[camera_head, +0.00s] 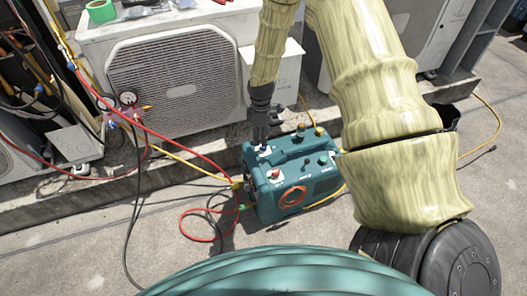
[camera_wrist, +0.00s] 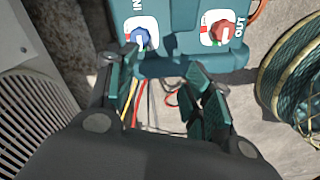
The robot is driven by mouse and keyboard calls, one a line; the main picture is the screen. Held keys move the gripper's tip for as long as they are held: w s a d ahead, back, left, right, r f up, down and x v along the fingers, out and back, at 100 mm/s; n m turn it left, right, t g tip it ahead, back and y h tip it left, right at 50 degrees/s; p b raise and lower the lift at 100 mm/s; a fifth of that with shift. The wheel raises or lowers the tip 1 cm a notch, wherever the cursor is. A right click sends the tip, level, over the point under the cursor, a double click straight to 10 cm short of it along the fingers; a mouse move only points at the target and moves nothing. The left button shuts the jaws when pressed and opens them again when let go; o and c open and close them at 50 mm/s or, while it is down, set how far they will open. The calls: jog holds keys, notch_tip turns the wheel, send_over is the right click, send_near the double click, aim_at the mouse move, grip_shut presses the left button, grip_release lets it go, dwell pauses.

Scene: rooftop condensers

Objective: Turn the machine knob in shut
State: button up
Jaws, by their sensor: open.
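The teal machine (camera_head: 300,178) stands on the concrete ground, with hoses at its left end. Its IN knob (camera_wrist: 140,36) is blue on a white plate in the wrist view. The red OUT knob (camera_wrist: 220,31) sits to the right of it. In the head view the red knob (camera_head: 275,174) shows on the machine's top, and the blue knob (camera_head: 264,150) is partly hidden by my gripper. My gripper (camera_wrist: 165,85) is open and empty, its fingers pointing toward the machine.
A white condenser unit (camera_head: 180,75) stands on a ledge behind the machine. Red hose (camera_head: 195,150) and yellow hose (camera_head: 190,165) run to a gauge (camera_head: 128,98) at the left. An orange coil (camera_head: 292,197) lies on the machine's front.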

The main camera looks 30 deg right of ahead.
aim_at(263, 148)
jog(key=shift+n, duration=0.6)
jog(key=w+d+f+b, duration=0.1)
jog(key=f, duration=0.2)
jog(key=d+f+b, duration=0.1)
jog(key=f+b, duration=0.1)
jog(key=f, duration=0.1)
jog(key=w+d+f+b, duration=0.1)
jog(key=f, duration=0.3)
jog(key=shift+w+b, duration=0.3)
jog(key=c, duration=1)
